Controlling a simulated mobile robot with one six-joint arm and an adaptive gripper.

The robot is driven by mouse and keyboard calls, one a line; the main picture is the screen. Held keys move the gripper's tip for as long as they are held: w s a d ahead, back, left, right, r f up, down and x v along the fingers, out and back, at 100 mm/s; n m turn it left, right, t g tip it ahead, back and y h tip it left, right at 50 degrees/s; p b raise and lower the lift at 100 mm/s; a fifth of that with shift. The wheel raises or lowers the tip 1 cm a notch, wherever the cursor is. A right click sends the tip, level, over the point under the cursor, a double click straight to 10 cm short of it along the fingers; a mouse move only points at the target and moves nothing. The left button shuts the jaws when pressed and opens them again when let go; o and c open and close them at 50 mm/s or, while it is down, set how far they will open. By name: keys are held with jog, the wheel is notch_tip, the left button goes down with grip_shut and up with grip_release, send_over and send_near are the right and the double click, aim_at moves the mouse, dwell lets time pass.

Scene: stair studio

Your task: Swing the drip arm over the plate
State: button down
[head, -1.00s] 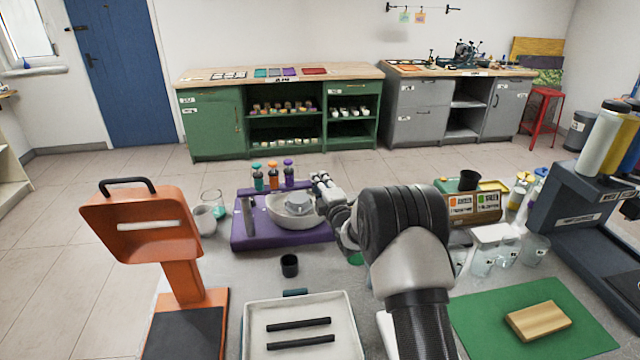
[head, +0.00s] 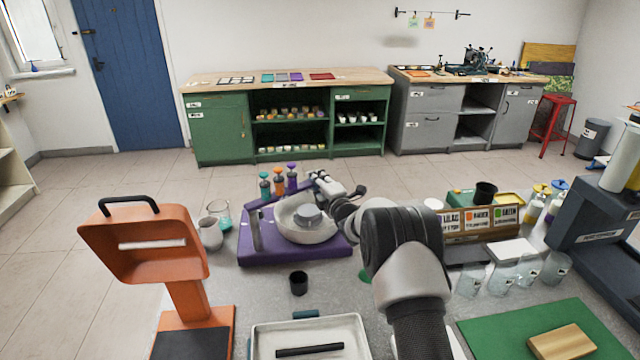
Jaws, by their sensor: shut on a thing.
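The plate (head: 308,215) is a grey disc in the middle of a round white basin (head: 285,232) on a purple base (head: 262,256). Three bottles with teal, orange and purple parts (head: 279,185) stand upright at the back left of the basin. My gripper (head: 318,180) reaches over the basin's back rim, close to the right of the purple bottle. It is shut on a small part there, which looks like the drip arm; my gripper mostly hides it, so its exact angle over the plate cannot be told. A grey upright piece (head: 257,230) stands at the basin's left.
A small black cup (head: 299,283) stands in front of the purple base. An orange stand (head: 150,245) is at left, with a glass and white cup (head: 209,234) behind it. A white tray (head: 262,335) lies in front; labelled boxes (head: 480,218) and clear jars (head: 500,275) stand right.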

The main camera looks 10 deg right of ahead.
jog(key=shift+d, duration=0.1)
jog(key=c, duration=1.4)
grip_release()
jog(key=shift+c, duration=0.2)
jog(key=v, duration=0.7)
jog(key=shift+s, duration=0.3)
jog(key=shift+r, duration=0.1)
